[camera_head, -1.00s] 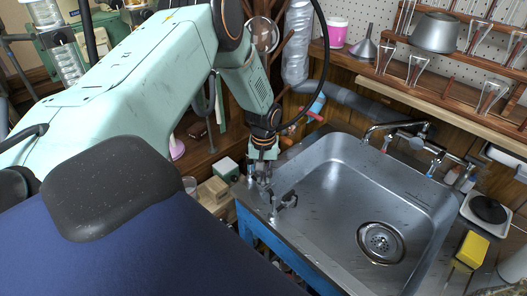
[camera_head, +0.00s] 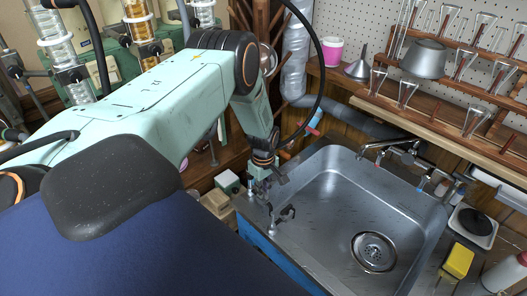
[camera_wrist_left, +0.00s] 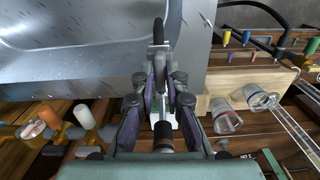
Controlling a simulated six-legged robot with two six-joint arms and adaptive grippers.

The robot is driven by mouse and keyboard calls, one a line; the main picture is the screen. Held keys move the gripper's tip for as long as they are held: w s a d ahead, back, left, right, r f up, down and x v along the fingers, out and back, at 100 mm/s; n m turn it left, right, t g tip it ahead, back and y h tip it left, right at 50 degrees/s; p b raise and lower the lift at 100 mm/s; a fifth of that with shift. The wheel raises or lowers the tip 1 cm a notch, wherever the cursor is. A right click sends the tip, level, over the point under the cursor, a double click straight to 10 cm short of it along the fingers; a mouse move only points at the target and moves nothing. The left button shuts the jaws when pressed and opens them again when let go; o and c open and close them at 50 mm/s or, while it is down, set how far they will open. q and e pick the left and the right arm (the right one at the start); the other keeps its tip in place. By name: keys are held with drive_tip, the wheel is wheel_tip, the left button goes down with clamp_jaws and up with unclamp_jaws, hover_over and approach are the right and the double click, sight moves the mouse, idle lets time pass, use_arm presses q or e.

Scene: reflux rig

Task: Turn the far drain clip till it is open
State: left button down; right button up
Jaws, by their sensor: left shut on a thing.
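My left gripper (camera_head: 265,187) is at the far left corner of the sink's rim, pointing down. In the left wrist view the gripper (camera_wrist_left: 160,85) is closed around a dark upright lever, which I take to be the far drain clip (camera_wrist_left: 158,33). In the head view the gripper mostly hides that clip, so its turn angle cannot be read. A second dark clip, the near one (camera_head: 284,214), stands on the left rim, nearer to me and apart from the gripper. My right gripper is not in view.
The steel sink (camera_head: 335,210) with its round drain (camera_head: 374,251) lies to the right, empty. Taps (camera_head: 405,150) stand behind it. A yellow sponge (camera_head: 458,260) lies at the right. Small boxes (camera_head: 227,182) sit left of the gripper.

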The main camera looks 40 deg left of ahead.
use_arm(q)
drive_tip(key=shift+w+a+r+n, duration=0.15)
drive_tip(key=shift+w+n, duration=0.1)
drive_tip(key=shift+n, duration=0.25)
drive_tip(key=c, duration=1.4)
unclamp_jaws()
drive_tip(key=shift+s, duration=0.2)
wheel_tip(320, 180, up, 12)
drive_tip(key=shift+f, duration=0.1)
